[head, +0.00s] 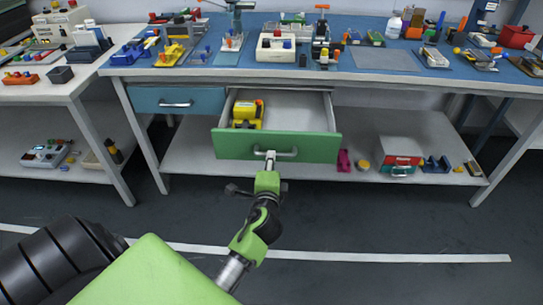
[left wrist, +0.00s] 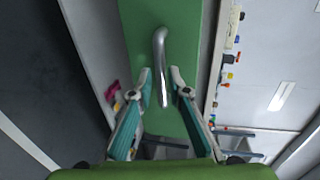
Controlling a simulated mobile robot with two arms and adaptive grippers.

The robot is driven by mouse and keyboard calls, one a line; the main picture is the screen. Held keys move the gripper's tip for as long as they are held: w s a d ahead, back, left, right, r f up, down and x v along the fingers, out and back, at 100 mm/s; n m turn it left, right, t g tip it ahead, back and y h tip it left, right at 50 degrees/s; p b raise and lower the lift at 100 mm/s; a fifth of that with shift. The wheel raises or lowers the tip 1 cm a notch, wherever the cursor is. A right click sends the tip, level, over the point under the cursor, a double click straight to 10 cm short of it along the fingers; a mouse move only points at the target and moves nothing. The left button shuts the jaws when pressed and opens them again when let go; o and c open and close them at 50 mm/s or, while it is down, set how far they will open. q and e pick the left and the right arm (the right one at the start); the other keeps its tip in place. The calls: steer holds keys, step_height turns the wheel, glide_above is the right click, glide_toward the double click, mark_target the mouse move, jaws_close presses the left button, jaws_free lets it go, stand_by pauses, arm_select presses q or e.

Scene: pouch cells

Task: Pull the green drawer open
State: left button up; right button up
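The green drawer (head: 310,150) under the blue-topped workbench is pulled well out, and its inside shows. A yellow object (head: 247,113) lies in it at the left. My left gripper (head: 270,157) is at the silver handle (head: 288,153) on the drawer front. In the left wrist view, the handle (left wrist: 161,50) runs between the two fingertips of the left gripper (left wrist: 160,78), which close in on both its sides. The green drawer front (left wrist: 190,25) fills the middle of that view. My right gripper is not in view.
A blue drawer (head: 178,101) beside it on the left is shut. The workbench top (head: 375,60) holds many tools and parts. The lower shelf (head: 320,172) carries a few items at the right. The dark floor (head: 370,215) in front is clear.

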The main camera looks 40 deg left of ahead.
arm_select(q)
steer(key=v, duration=0.8)
steer(key=shift+s, duration=0.1)
